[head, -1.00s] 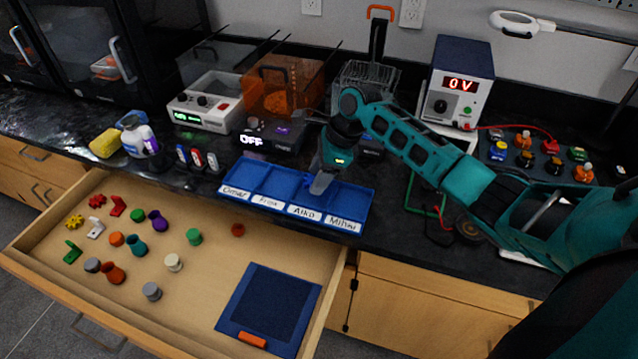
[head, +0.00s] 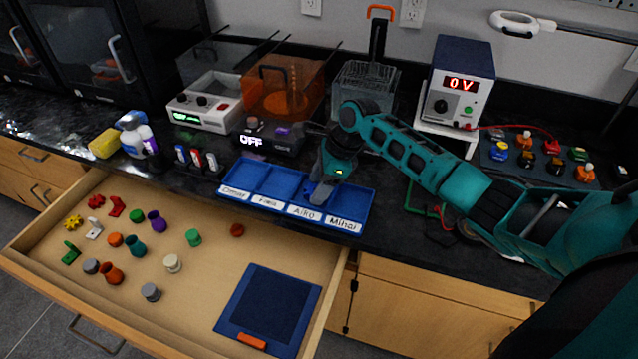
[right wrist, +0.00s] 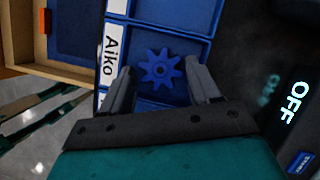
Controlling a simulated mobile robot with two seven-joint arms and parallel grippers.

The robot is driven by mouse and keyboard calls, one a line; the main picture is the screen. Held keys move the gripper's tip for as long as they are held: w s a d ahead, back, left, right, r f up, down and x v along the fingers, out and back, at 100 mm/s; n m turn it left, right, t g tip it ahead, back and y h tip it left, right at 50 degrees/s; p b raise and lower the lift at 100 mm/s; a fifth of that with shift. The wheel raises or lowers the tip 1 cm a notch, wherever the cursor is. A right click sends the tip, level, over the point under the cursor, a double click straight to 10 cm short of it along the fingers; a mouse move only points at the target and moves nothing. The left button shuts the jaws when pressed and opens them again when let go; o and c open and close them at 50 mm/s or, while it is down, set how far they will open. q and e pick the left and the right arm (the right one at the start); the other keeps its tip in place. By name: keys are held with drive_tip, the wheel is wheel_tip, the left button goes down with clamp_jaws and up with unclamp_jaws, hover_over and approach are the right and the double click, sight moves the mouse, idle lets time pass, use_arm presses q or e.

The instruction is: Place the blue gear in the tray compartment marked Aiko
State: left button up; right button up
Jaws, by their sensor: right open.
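The blue gear (right wrist: 160,68) lies in the compartment beside the Aiko label (right wrist: 109,55), as the right wrist view shows. My right gripper (right wrist: 162,88) is open, with one finger on each side of the gear and clear of it. In the head view my right gripper (head: 320,196) is over the Aiko compartment of the blue tray (head: 238,176), and it hides the gear there. The tray has compartments labelled Omar, a second name that is hard to read, Aiko and Mihai. My left gripper is not in view.
An open wooden drawer (head: 205,285) in front of the tray holds several coloured small parts and a blue panel (head: 268,305). Behind the tray stand a device reading OFF (head: 262,140) and a wire basket (head: 365,85). A power supply (head: 457,85) stands at the right.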

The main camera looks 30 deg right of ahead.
drive_tip(key=p+v, duration=0.1)
drive_tip(key=v, duration=1.1)
drive_tip(key=s+a+f+n, duration=0.2)
drive_tip(key=f+n, duration=0.1)
drive_tip(key=s+a+f+n, duration=0.3)
drive_tip(key=shift+s+a+f+h, duration=0.1)
drive_tip(key=shift+s+h, duration=0.05)
drive_tip(key=shift+h, duration=0.25)
drive_tip(key=s+a+f+n, duration=0.4)
drive_tip(key=s+a+n, duration=0.1)
drive_tip(key=s+n, duration=0.3)
drive_tip(key=s+r+n+t+h, duration=0.2)
drive_tip(key=s+r+n+h, duration=0.1)
drive_tip(key=s+n, duration=0.9)
drive_tip(key=w+a+f+t+y, duration=0.1)
drive_tip(key=w+a+f+t, duration=0.1)
drive_tip(key=w+f+t, duration=0.4)
wheel_tip(320, 180, down, 3)
drive_tip(key=shift+a+f+t+y, duration=0.1)
drive_tip(key=shift+a+t+y, duration=0.3)
